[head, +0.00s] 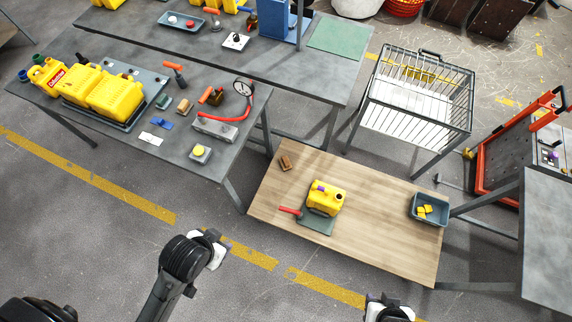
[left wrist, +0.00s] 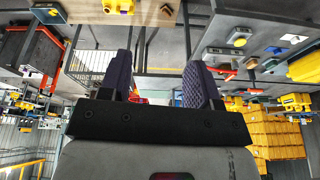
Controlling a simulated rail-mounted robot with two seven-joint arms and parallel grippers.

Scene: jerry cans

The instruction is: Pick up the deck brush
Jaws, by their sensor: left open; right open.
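A small brown block (head: 285,162), which looks like the deck brush, lies at the back left of the low wooden table; its bristles are too small to make out. It seems to show upside down at the top of the left wrist view (left wrist: 165,12). My left gripper (left wrist: 160,78) is open, its two dark pads apart with nothing between them. In the head view the left arm's end (head: 212,248) is over the floor, in front of the tables and away from the block. My right gripper (head: 388,310) is open at the bottom edge, partly cut off.
On the wooden table (head: 370,245) stand a yellow jerry can (head: 325,198), a red-handled tool (head: 290,211) on a green mat, and a blue-grey bin (head: 429,210). A cluttered grey table (head: 110,125) is at left. A wire basket (head: 418,95) stands behind. The wooden table's front is clear.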

